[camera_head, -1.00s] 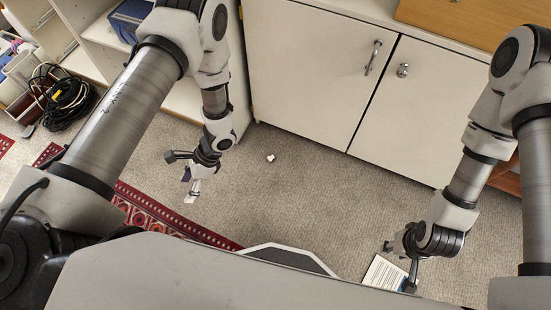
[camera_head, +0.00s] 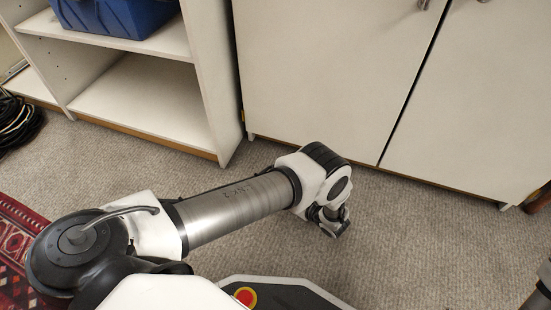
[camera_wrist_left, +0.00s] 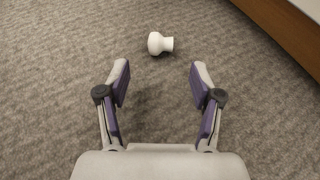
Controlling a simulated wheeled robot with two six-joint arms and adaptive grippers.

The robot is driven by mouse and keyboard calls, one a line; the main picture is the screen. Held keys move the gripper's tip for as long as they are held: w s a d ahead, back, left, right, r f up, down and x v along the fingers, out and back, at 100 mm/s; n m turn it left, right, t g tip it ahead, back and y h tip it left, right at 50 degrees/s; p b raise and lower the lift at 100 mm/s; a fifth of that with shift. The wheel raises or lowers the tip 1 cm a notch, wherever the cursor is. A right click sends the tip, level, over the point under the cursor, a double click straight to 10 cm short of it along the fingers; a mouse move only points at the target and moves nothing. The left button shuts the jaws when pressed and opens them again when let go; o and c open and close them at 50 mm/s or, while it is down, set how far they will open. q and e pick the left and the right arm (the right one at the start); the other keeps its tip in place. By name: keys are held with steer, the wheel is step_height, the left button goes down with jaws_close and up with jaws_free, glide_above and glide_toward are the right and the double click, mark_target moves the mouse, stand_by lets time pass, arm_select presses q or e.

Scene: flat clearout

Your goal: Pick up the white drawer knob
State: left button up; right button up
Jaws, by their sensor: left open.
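The white drawer knob (camera_wrist_left: 158,43) lies on its side on the grey carpet in the left wrist view, at the top centre. My left gripper (camera_wrist_left: 160,80) is open and empty, with its purple-padded fingers spread. The knob is just beyond the fingertips, roughly centred between them and not touched. In the head view the knob does not show; my left arm reaches across the floor there and appears to cover it. My left gripper's fingers are not clear in the head view. My right gripper is outside both current views.
The white cabinet (camera_head: 320,75) stands beyond my left arm; its wooden base edge (camera_wrist_left: 287,38) shows at the upper right of the wrist view. An open white shelf (camera_head: 150,95) holds a blue bin (camera_head: 125,15). Black cable (camera_head: 18,122) and a red rug (camera_head: 15,240) lie at left.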

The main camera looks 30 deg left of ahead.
arm_select(q)
steer(key=b+x, duration=0.4)
steer(key=x, duration=0.3)
steer(key=shift+a, duration=0.3)
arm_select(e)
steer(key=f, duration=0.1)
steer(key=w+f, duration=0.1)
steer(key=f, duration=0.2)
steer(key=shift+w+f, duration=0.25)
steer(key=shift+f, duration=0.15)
arm_select(q)
steer(key=shift+w+a+r, duration=0.1)
steer(key=shift+r, duration=0.1)
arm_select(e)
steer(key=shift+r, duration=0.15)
arm_select(q)
steer(key=c, duration=1.1)
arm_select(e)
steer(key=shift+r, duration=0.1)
